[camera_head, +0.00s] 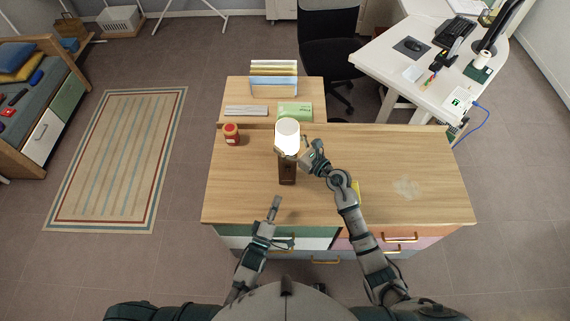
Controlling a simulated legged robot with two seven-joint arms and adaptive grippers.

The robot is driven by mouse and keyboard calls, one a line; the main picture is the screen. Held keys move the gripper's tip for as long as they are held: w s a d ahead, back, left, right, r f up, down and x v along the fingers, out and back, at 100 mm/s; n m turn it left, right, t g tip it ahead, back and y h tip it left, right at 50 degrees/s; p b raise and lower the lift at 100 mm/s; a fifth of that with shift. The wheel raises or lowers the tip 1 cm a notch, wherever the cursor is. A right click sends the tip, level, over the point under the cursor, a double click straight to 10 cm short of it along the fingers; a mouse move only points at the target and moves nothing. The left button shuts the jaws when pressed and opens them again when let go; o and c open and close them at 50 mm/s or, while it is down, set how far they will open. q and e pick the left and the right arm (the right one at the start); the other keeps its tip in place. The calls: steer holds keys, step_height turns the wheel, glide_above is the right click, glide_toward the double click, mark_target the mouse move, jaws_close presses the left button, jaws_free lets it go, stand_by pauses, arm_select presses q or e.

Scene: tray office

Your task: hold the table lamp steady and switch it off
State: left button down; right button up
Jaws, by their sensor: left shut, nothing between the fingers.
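The table lamp has a bright white shade (288,131) and a dark brown base (287,174), and stands upright on the wooden desk. The shade looks lit. My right gripper (299,154) is at the lamp just below the shade, coming from the right. Its fingers partly cover the lamp there, and I cannot tell whether they grip it. My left gripper (275,203) is shut and empty, over the desk's front part, in front of the lamp base and apart from it. The lamp's switch cannot be made out.
A red jar (232,134) stands left of the lamp. Behind it are a green box (295,112), a grey keyboard-like item (246,110) and a rack of folders (273,80). Something yellow lies partly behind my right arm. The desk's right side (430,165) is clear.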

arm_select(q)
steer(key=s+a+n+g+h, duration=0.1)
steer(key=n+h, duration=0.1)
steer(key=n, duration=0.9)
steer(key=s+a+r+n+g+h, duration=0.1)
steer(key=n+g+h, duration=0.1)
steer(key=n, duration=0.9)
steer(key=s+a+r+n+g+h, duration=0.1)
steer(key=a+n+g, duration=0.1)
steer(key=n, duration=0.9)
steer(key=shift+h, duration=0.4)
